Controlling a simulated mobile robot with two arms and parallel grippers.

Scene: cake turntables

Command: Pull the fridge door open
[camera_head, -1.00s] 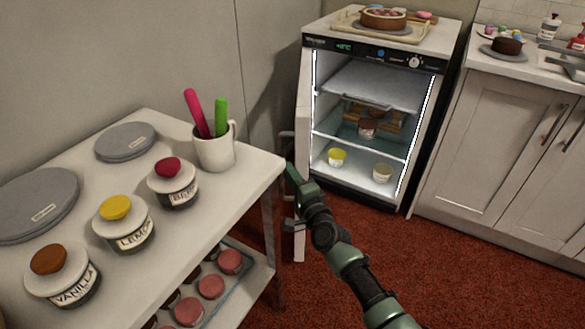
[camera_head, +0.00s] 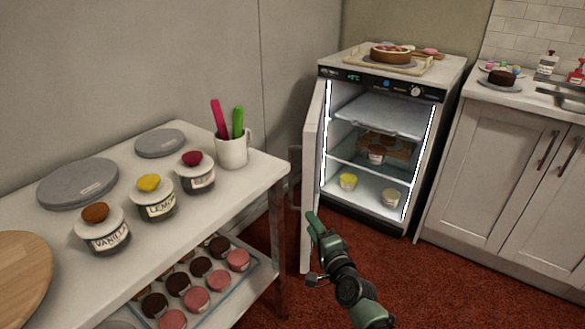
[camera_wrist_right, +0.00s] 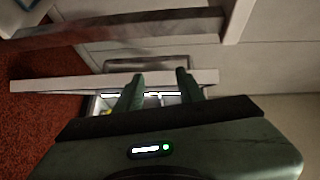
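The fridge (camera_head: 347,222) stands at the back, its lit inside showing. Its white door (camera_head: 309,200) is swung out to the left and seen almost edge-on. The door's handle (camera_head: 295,185) is a grey bar on its left, outer side; it also shows in the wrist view (camera_wrist_right: 147,63). My right gripper (camera_head: 314,222) is in front of the door's lower part, right of the handle. In the wrist view my right gripper (camera_wrist_right: 160,88) has its fingers apart with nothing between them, pointing towards the door edge (camera_wrist_right: 75,84). I cannot tell whether they touch it. My left gripper is not in view.
A white table (camera_head: 225,195) with jars, grey turntables and a mug of spatulas stands left, close to the door's outer side. A tray of cakes (camera_head: 240,290) is on its lower shelf. White cabinets (camera_head: 490,165) stand right. Red floor is open in front of the fridge.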

